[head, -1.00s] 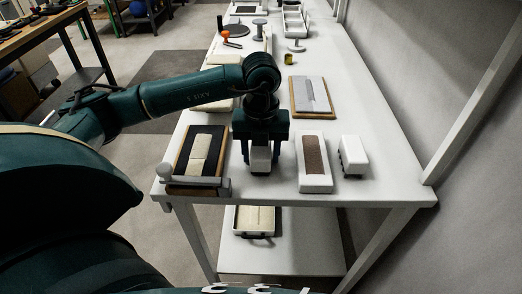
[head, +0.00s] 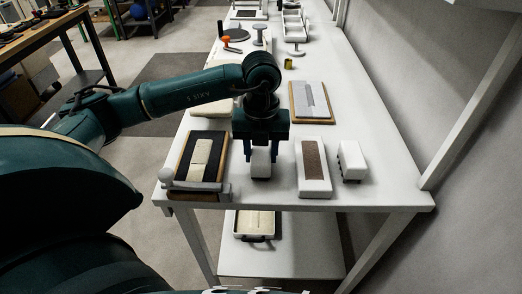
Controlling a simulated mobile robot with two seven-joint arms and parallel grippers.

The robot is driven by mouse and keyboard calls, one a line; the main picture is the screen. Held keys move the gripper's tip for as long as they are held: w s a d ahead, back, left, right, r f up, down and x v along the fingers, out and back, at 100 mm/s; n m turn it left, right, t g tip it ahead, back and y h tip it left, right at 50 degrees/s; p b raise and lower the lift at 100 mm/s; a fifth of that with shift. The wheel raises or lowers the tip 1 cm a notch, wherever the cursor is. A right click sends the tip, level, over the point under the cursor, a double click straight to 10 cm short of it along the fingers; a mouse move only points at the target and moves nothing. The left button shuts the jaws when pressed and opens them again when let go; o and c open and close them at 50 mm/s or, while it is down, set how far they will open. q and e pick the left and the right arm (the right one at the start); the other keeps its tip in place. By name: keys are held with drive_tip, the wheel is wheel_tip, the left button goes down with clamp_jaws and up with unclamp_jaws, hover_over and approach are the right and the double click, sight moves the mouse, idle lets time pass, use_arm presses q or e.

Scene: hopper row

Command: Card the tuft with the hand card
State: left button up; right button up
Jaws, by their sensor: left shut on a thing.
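The tuft (head: 201,152) is a cream strip lying on the black face of a wood-edged board (head: 183,163) at the near left of the white table. My left gripper (head: 261,158) points down just right of that board. The block is at or just above the table top; I cannot tell which. My right gripper is not in view.
Right of the gripper lie a white block with a brown strip (head: 314,160) and a white brush-like block (head: 351,160). A grey bar (head: 196,187) runs along the black board's front. A wooden board with a grey plate (head: 311,100) lies behind. The table's near edge is close.

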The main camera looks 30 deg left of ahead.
sight(260, 150)
use_arm(q)
drive_tip(key=shift+c, duration=0.9)
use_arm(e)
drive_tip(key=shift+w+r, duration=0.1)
